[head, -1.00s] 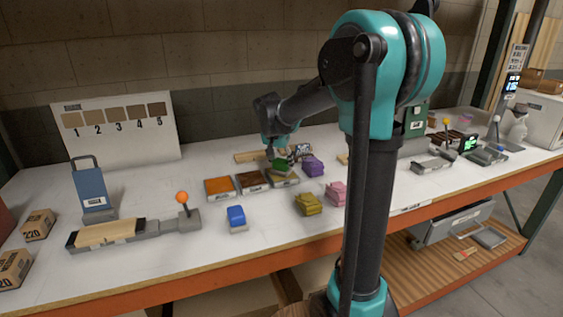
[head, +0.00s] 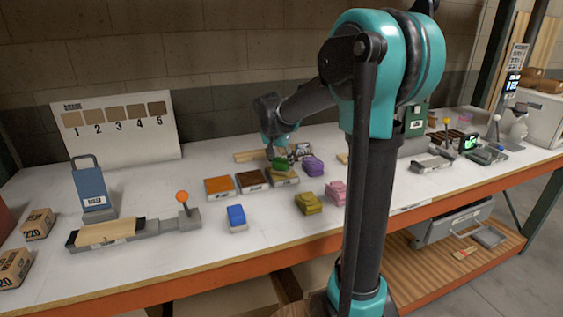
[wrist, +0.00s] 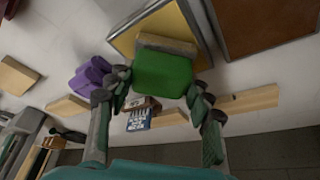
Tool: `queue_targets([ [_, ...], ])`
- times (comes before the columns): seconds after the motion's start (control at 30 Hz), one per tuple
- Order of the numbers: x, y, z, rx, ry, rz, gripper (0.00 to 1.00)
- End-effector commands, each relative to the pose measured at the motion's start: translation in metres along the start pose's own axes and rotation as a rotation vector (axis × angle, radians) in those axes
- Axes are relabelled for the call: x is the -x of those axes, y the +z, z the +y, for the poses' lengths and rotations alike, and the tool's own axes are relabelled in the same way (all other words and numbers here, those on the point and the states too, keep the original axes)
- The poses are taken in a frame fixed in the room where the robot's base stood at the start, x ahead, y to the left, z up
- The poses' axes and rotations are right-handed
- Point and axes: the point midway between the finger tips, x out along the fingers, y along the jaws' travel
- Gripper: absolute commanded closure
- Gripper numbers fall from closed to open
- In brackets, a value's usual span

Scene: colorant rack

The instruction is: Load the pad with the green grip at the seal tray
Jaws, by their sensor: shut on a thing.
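The pad with the green grip (wrist: 162,74) is between the fingers of my gripper (wrist: 160,84), which is shut on the grip. The pad's pale base (wrist: 166,44) shows beyond the green block, over the edge of a yellowish tray (wrist: 187,24). In the head view the green grip (head: 279,163) is at the back of that tray (head: 288,181), the rightmost of three in a row. I cannot tell whether the base touches the tray. The tray labels are too small to read, so I cannot tell which is the seal tray.
A brown tray (head: 252,180) and an orange tray (head: 219,186) stand left of the yellowish one. Purple (head: 313,166), olive (head: 308,203), pink (head: 337,193) and blue (head: 236,215) grips stand nearby. A wooden strip (head: 246,156) lies behind.

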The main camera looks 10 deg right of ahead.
Motion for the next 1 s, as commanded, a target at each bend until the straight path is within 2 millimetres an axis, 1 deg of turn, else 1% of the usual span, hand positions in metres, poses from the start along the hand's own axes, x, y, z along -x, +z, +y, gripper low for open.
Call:
queue_targets([
  [0.83,0.055,-0.023,0.0,0.0,0.0,0.0,0.72],
  [1.0,0.063,-0.026,0.0,0.0,0.0,0.0,0.72],
])
